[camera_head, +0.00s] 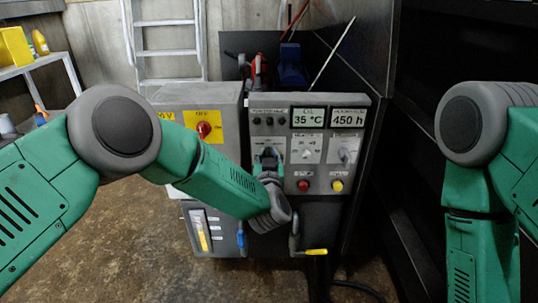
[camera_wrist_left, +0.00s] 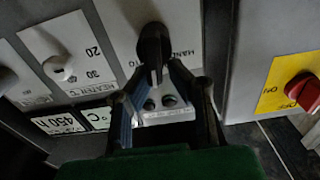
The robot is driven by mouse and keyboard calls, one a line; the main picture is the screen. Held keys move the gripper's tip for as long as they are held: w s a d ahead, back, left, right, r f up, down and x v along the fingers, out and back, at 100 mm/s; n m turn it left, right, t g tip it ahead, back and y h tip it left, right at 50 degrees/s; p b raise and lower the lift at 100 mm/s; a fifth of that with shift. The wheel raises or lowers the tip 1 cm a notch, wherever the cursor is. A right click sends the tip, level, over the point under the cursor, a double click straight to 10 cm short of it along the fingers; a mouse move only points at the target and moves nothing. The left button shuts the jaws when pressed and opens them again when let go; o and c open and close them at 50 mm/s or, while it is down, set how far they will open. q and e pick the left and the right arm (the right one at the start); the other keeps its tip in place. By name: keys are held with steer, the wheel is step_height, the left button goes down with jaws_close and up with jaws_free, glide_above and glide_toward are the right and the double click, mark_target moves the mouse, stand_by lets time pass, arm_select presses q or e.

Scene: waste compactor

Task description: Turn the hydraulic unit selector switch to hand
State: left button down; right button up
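The selector switch is a black knob (camera_wrist_left: 152,42) on a light plate in the left wrist view. The word HAND (camera_wrist_left: 183,53) is printed beside it on the right, and a partly covered label is on its left. The knob's narrow grip points down in this view, between the two labels. My left gripper (camera_wrist_left: 158,72) has its fingers on either side of this grip, with a gap between them. Contact is hard to tell. In the head view my left gripper (camera_head: 269,157) is at the panel and hides most of the knob. My right gripper is out of view.
The control panel (camera_head: 327,172) also carries displays, a red button (camera_head: 304,186), a yellow button (camera_head: 336,186) and another selector (camera_head: 307,155). A red switch (camera_head: 204,130) on yellow is on the grey box to the left. A yellow-handled crank (camera_head: 316,252) sticks out below.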

arm_select(q)
steer(key=c, duration=1.6)
jaws_free()
steer(key=shift+s+f, duration=0.3)
steer(key=shift+f, duration=0.45)
steer(key=shift+w+f, duration=0.1)
steer(key=shift+w, duration=0.05)
steer(key=shift+r, duration=0.35)
steer(key=s, duration=1.1)
steer(key=shift+s+d+f, duration=0.1)
steer(key=shift+s+f, duration=0.1)
steer(key=shift+s, duration=0.2)
